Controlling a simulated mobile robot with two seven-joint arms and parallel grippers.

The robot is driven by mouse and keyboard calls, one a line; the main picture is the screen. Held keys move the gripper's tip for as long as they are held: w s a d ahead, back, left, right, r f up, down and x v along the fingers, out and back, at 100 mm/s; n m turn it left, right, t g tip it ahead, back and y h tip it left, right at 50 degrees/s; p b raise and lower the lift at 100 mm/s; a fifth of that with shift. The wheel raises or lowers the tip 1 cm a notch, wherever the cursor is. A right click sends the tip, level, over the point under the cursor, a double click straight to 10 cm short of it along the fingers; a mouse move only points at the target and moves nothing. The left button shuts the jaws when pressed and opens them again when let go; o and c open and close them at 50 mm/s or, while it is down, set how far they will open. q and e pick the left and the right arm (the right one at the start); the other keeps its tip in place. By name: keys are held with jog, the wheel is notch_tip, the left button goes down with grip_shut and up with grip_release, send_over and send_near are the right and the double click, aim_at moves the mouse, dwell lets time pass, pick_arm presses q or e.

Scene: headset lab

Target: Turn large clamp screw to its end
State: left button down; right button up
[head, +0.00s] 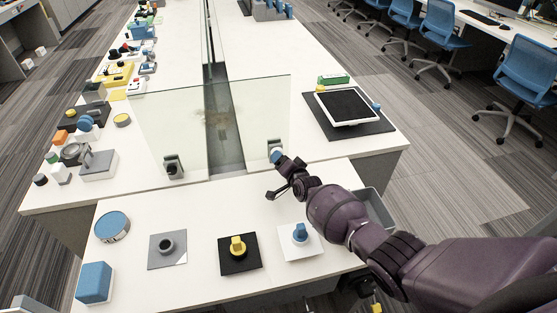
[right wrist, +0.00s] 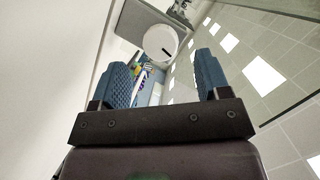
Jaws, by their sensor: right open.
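The glass panel (head: 205,122) stands upright across the white tables, with a small clamp (head: 173,167) at its lower left and another clamp (head: 275,145) at its lower right. My right gripper (head: 277,172) is close in front of the right clamp and partly hides it. In the right wrist view, a round white screw head (right wrist: 161,43) with a dark slot shows ahead, against a grey block (right wrist: 141,22). The open blue-padded fingers of the gripper (right wrist: 168,84) are on either side of the line to it, with nothing between them. My left gripper is out of view.
On the near table are a blue-topped round tin (head: 112,226), a blue box (head: 94,282), a grey plate with a ring (head: 167,250), a yellow knob (head: 238,245) and a blue knob (head: 300,233). A black-topped tray (head: 347,107) lies beyond, to the right.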

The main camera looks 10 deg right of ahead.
pick_arm(q)
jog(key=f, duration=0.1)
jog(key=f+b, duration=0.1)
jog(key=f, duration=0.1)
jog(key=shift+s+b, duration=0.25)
jog(key=shift+b, duration=0.15)
pick_arm(e)
jog(key=x, duration=0.3)
jog(key=shift+w+f, duration=0.2)
jog(key=shift+f, duration=0.05)
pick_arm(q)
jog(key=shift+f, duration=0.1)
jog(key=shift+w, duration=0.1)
pick_arm(e)
jog(key=shift+w+a, duration=0.1)
jog(key=shift+w, duration=0.25)
jog(key=shift+r, duration=0.1)
jog(key=c, duration=0.9)
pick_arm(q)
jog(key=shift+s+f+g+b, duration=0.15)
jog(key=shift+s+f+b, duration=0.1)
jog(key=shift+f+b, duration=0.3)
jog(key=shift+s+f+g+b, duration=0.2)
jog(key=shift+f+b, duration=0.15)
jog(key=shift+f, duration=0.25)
pick_arm(e)
jog(key=shift+m, duration=0.6)
